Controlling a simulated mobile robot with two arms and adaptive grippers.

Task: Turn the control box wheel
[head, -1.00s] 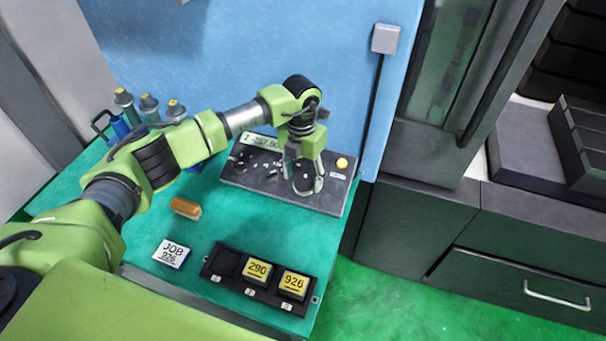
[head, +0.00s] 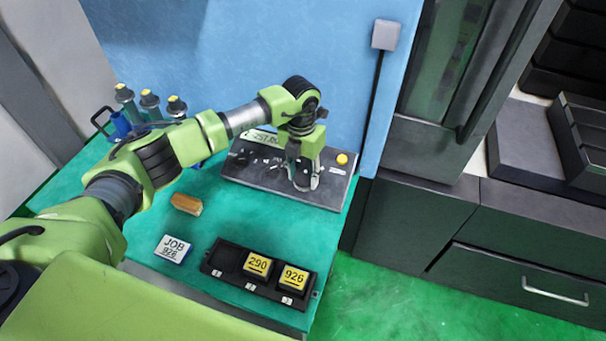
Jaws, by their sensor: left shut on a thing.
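The control box (head: 330,193) is a dark grey panel at the back of the green table, against the blue wall. It has a display (head: 262,141) partly hidden by my left arm, small knobs and a yellow button (head: 342,159). The round black wheel (head: 304,184) sits on its right half, partly covered by my left gripper (head: 303,180). That gripper points down and is shut on the wheel, with a finger on each side. My right gripper is not in view.
In front lie a brown block (head: 187,204), a white JOB 926 card (head: 172,249) and a black tray (head: 225,262) with yellow blocks marked 290 (head: 258,265) and 926 (head: 293,278). Several yellow-topped bottles (head: 150,104) stand at the back left. A grey cabinet (head: 420,225) stands right of the table.

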